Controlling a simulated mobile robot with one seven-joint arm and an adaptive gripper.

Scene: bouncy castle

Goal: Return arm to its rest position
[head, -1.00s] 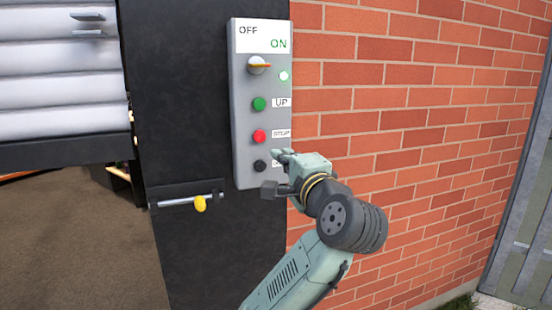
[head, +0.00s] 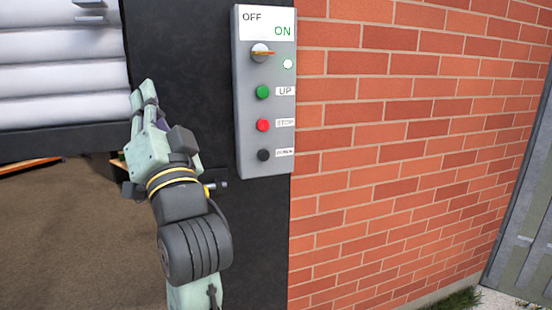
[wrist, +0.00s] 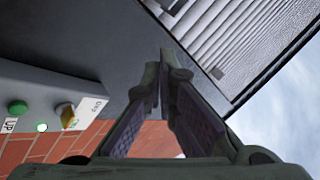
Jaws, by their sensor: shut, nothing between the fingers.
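My gripper (head: 144,92) is in front of the dark post and the partly raised shutter in the head view, left of the control box, its fingers pointing up. Its fingers (wrist: 158,75) meet at the tips in the wrist view, with nothing between them. The grey control box (head: 243,125) hangs on the post, apart from my gripper. It has an orange-handled switch (head: 262,53), a lit white lamp, a green UP button (head: 263,92), a red STOP button (head: 263,125) and a black button (head: 263,155). The switch handle points right, towards ON.
A white slatted shutter (head: 50,80) hangs at the left, with an opening and brown floor (head: 70,230) below it. A bolt (head: 218,185) on the post is partly hidden behind my arm. A brick wall (head: 400,150) fills the right, with a grey gate (head: 520,230) beyond.

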